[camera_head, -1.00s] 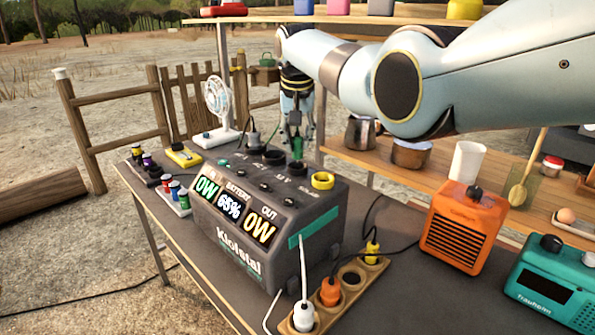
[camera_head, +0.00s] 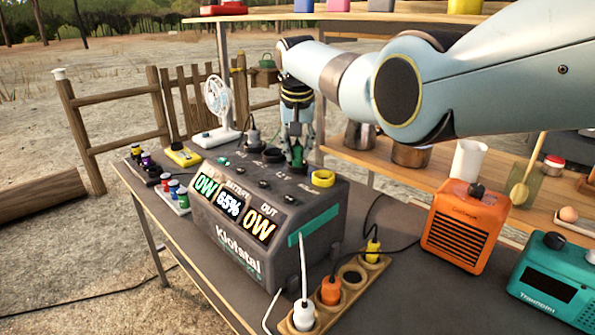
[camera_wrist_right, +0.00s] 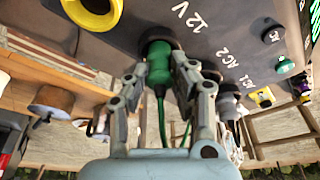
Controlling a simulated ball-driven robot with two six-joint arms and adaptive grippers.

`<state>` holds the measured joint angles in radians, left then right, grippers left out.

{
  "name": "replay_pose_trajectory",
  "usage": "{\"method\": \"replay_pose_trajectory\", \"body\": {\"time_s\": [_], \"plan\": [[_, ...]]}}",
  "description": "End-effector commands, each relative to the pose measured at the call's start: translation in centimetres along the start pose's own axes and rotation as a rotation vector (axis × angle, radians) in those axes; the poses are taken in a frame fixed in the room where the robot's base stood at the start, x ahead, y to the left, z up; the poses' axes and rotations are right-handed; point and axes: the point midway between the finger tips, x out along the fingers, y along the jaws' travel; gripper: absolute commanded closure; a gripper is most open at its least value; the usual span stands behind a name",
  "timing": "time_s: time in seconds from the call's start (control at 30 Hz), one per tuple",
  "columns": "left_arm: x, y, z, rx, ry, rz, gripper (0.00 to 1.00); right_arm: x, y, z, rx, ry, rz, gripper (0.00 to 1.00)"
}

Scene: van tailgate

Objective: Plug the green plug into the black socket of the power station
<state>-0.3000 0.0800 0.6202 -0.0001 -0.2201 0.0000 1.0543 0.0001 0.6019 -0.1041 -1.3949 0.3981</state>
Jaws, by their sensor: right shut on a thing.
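The power station (camera_head: 262,208) is a dark grey box on the table with a lit front display. My right gripper (camera_head: 298,143) is shut on the green plug (camera_head: 297,156), pointing down over the top of the station. In the right wrist view the fingers (camera_wrist_right: 165,85) hold the green plug (camera_wrist_right: 158,62) from both sides. The plug's front end meets a dark socket (camera_wrist_right: 148,42) beside the "12 V" label. How deep it sits cannot be told. A green cable trails from the plug. My left gripper is not in view.
A yellow-ringed socket (camera_head: 323,178) and another black socket (camera_head: 273,156) flank the plug. A grey plug (camera_head: 253,138) stands at the back. A power strip (camera_head: 350,285), an orange heater (camera_head: 462,226) and a teal radio (camera_head: 548,280) stand to the right.

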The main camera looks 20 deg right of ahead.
Motion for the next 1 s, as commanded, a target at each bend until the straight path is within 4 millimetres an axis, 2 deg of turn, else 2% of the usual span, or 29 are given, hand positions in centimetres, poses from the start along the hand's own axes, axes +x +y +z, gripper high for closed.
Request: {"method": "replay_pose_trajectory", "body": {"time_s": [0.33,0.37,0.53,0.83,1.0], "plan": [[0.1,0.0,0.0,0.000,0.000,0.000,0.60,0.3,0.0,0.1,0.000,0.001,0.000,1.00],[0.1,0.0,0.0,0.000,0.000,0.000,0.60,0.3,0.0,0.1,0.000,0.001,0.000,0.74],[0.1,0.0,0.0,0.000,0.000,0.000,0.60,0.3,0.0,0.1,0.000,0.001,0.000,0.52],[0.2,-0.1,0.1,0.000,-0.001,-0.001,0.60,0.2,0.0,0.1,0.000,0.001,0.000,0.51],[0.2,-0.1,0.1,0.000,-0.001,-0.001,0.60,-1.3,-0.1,-0.1,0.000,0.004,-0.002,0.51]]}}
